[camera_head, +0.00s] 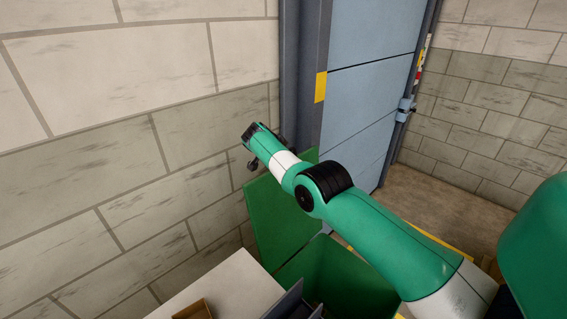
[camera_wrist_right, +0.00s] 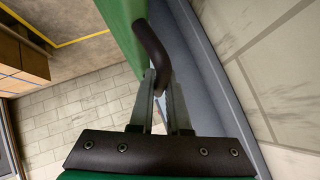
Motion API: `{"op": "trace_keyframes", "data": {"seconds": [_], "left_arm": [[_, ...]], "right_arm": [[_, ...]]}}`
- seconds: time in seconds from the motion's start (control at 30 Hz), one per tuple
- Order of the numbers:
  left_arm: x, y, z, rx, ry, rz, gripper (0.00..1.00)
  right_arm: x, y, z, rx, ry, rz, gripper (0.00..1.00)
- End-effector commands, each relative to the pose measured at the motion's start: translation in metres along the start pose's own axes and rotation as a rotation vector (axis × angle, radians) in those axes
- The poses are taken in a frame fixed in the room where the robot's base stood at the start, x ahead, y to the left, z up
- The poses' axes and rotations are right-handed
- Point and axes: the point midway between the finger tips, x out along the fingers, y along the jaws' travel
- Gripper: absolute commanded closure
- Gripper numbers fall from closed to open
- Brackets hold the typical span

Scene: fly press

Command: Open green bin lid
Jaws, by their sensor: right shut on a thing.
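The green bin (camera_head: 350,280) stands at the bottom middle of the head view, partly hidden by my right arm. Its green lid (camera_head: 277,220) is raised steeply at the bin's left, near the block wall. In the right wrist view the lid (camera_wrist_right: 122,25) shows as a green panel at the top, with a dark curved handle (camera_wrist_right: 152,50) on it. My right gripper (camera_wrist_right: 162,92) is shut on the handle near its end. In the head view my right arm's end hides the gripper's grip. My left gripper is not in view.
A pale table or counter (camera_head: 225,290) lies in front of the bin, with a small brown box (camera_head: 193,311) and a grey object (camera_head: 290,303) on it. A block wall (camera_head: 100,150) is close on the left. A blue-grey door (camera_head: 368,80) stands behind the bin.

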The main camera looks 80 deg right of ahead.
Motion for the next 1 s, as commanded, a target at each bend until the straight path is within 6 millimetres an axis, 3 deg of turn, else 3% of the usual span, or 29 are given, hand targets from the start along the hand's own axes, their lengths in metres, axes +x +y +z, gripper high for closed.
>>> {"op": "trace_keyframes", "data": {"seconds": [0.4, 0.43, 0.6, 1.0], "left_arm": [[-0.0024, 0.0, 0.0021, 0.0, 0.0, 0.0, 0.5], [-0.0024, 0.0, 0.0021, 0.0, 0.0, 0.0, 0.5], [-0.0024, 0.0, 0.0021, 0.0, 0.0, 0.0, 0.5], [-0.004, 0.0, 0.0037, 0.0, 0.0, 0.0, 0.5]], "right_arm": [[0.0016, 0.0004, 0.0037, -0.004, -0.008, -0.003, 1.0], [0.0016, 0.0004, 0.0038, -0.004, -0.008, -0.003, 0.83], [0.0013, 0.0004, 0.004, -0.004, -0.008, -0.003, 0.56], [0.0014, 0.0018, 0.0051, -0.005, -0.008, 0.002, 0.56]]}}
